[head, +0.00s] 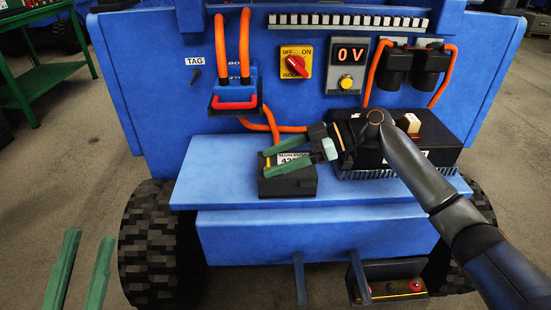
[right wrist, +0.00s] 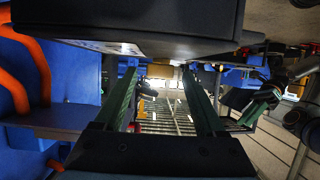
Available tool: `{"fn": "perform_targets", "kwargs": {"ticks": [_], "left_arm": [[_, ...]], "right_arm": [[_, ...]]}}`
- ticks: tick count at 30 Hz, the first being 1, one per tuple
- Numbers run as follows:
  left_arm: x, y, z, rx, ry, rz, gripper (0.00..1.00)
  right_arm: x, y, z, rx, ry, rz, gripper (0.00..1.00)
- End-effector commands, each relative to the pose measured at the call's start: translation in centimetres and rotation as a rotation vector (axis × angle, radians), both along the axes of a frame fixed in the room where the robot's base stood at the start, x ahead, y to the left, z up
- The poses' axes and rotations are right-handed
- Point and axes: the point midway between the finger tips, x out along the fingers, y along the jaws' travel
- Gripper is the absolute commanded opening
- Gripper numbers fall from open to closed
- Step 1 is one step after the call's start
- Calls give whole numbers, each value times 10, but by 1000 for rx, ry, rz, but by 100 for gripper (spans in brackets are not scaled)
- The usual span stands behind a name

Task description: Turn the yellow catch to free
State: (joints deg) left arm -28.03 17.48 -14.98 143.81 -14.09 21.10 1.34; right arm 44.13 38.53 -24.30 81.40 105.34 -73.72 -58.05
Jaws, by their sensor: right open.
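A small yellow strip (head: 267,163), which may be the yellow catch, shows at the left of the black main fuse box (head: 288,186) on the blue shelf. My right gripper (head: 272,158) reaches in from the right, open, its green fingers over the box's top and on either side of its white label. I cannot tell if they touch it. In the right wrist view, the fingers (right wrist: 160,75) are apart with a dark box (right wrist: 150,25) above them; no catch is clear there. My left gripper (head: 89,236) is open and empty at the lower left, away from the cart.
A black unit (head: 435,145) stands under my right arm. The shelf's left part (head: 215,170) is clear.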

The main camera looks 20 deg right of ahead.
Motion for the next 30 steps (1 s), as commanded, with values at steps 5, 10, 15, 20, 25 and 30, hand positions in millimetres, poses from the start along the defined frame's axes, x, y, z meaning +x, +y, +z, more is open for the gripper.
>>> {"fn": "perform_targets", "kwargs": {"ticks": [5,10,15,20,25,30], "left_arm": [[0,1,12,-8,2,-3,29],[-1,2,25,-19,-2,-8,29],[-2,4,34,-26,-9,-14,29],[-3,4,39,-29,-11,-17,29],[-3,5,39,-29,-11,-17,29],[-3,4,39,-29,-11,-17,29]], "right_arm": [[-6,-24,13,-2,2,-5,72],[-15,-58,28,-2,2,-5,72],[-23,-88,40,-2,1,-4,72],[-28,-104,45,0,2,-1,72],[-30,-109,47,0,1,0,72],[-30,-109,47,0,0,0,72]]}}
